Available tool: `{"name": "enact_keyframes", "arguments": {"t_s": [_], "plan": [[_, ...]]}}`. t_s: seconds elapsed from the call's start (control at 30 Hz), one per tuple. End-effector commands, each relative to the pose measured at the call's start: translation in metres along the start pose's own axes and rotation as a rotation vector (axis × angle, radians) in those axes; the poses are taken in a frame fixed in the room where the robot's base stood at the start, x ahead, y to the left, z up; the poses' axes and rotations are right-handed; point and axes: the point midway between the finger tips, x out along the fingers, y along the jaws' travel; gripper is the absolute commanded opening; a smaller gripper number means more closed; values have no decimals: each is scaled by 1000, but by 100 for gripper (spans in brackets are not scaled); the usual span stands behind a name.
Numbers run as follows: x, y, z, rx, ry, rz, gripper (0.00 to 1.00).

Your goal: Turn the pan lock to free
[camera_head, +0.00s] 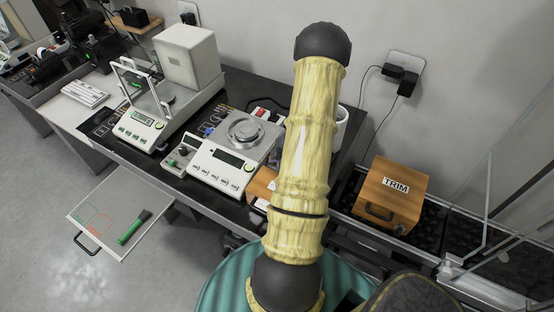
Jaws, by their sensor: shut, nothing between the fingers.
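A white balance (222,170) with a round metal pan (246,131) stands on the black table, left of my arm. Its dark display and a row of buttons face the front. A small grey box (181,155) with a dark knob and a green spot sits against its left side. I cannot tell for sure which part is the pan lock, or how it is set. My yellow and black arm rises through the middle of the picture, right of the balance. My gripper does not show in this view.
A second balance (137,128) with a glass frame and a white block (188,56) stand further left. A wooden TRIM box (390,195) is on the right. A pulled-out tray (121,215) with a green marker juts over the floor. Clear panels stand far right.

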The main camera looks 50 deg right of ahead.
Motion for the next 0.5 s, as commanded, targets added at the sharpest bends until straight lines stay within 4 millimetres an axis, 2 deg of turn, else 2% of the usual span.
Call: {"name": "enact_keyframes", "arguments": {"t_s": [0.03,0.5], "plan": [[12,-7,-18,-2,42,-15,0],[9,-5,-12,-3,42,-15,0]]}}
